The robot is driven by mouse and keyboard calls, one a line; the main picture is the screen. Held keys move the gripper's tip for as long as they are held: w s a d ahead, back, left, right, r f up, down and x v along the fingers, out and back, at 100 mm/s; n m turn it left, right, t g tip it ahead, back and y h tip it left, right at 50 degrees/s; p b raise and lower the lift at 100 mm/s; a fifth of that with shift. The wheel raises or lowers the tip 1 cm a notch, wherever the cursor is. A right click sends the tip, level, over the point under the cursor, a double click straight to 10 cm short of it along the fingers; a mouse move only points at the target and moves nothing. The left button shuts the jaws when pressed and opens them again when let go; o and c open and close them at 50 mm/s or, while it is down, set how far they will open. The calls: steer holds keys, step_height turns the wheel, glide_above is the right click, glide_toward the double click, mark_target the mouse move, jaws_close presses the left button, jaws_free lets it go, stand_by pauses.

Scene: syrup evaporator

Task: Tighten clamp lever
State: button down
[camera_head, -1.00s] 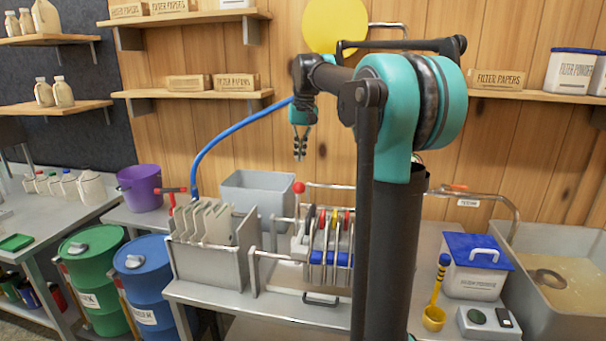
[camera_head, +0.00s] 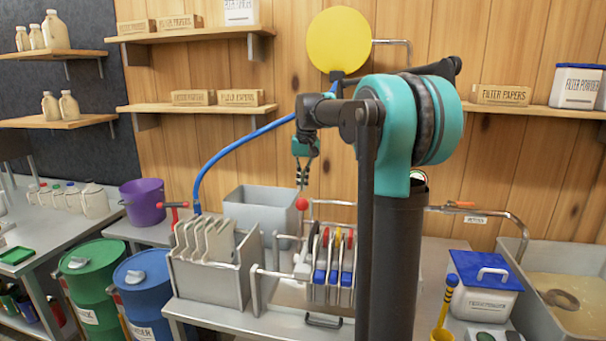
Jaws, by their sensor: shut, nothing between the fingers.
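The clamp lever appears to be the one with a red ball knob (camera_head: 302,203), at the back left of the filter press (camera_head: 330,268). The press holds a row of plates with red, yellow and blue marks. My gripper (camera_head: 301,187) is shut and empty, pointing down. Its fingertips appear just above the red knob in the picture; I cannot tell whether they touch it or are at its depth. My upright arm column hides the right end of the press.
A grey box of plates (camera_head: 205,282) stands left of the press, with a grey bin (camera_head: 250,205) behind. A red-handled valve (camera_head: 174,207) and blue hose (camera_head: 205,175) are at the left. A blue-lidded tub (camera_head: 485,308) and a sink (camera_head: 545,300) are at the right.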

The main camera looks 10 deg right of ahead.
steer(key=shift+s+a+f, duration=0.15)
steer(key=shift+s+f, duration=0.6)
steer(key=shift+s, duration=0.15)
steer(key=shift+s+a+f, duration=0.1)
steer(key=shift+s+f, duration=0.6)
steer(key=shift+s, duration=0.15)
